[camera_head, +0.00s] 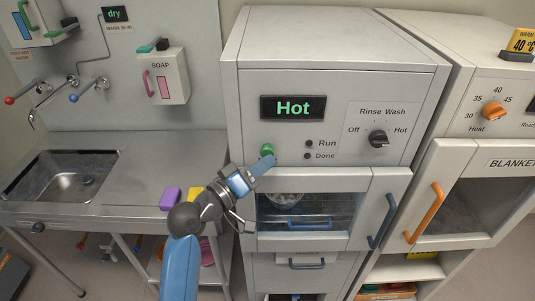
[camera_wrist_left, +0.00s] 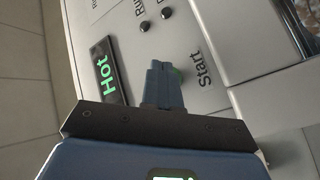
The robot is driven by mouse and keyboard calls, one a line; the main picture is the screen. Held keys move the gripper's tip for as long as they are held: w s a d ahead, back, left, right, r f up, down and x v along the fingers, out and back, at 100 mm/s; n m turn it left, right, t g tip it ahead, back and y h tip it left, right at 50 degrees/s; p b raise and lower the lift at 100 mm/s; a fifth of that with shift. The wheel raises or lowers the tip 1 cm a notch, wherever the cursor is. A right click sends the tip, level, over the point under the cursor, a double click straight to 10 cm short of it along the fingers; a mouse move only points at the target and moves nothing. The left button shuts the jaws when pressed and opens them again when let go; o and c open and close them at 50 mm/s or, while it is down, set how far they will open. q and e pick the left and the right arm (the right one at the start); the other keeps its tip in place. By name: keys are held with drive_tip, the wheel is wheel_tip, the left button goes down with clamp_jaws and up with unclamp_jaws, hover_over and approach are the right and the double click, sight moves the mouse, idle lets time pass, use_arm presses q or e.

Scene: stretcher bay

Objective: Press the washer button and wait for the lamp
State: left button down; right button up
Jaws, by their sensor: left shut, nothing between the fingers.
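The washer (camera_head: 340,85) has a display reading "Hot" (camera_head: 293,108) in green. Its green button (camera_head: 267,149) is on the left of the panel, and a sliver of it (camera_wrist_left: 179,73) shows by the Start label in the left wrist view. The Run lamp (camera_head: 309,143) and Done lamp (camera_head: 307,156) look dark. My left gripper (camera_head: 266,162) is shut and empty, with blue fingertips at the lower edge of the button. In the left wrist view the fingers (camera_wrist_left: 160,80) cover most of the button; I cannot tell whether they touch it. My right gripper is out of view.
A Rinse Wash knob (camera_head: 378,139) sits to the right on the panel. Below is a glass door with blue handles (camera_head: 382,222). A blanket cabinet with an orange handle (camera_head: 425,213) stands right; a sink (camera_head: 65,175), purple sponge (camera_head: 170,198) and soap dispenser (camera_head: 163,77) are left.

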use_arm(q)
drive_tip(key=shift+w, duration=0.8)
idle(1.0)
drive_tip(key=shift+s, duration=1.2)
drive_tip(key=s+p, duration=0.1)
drive_tip(key=s, duration=0.4)
idle(0.4)
idle(0.7)
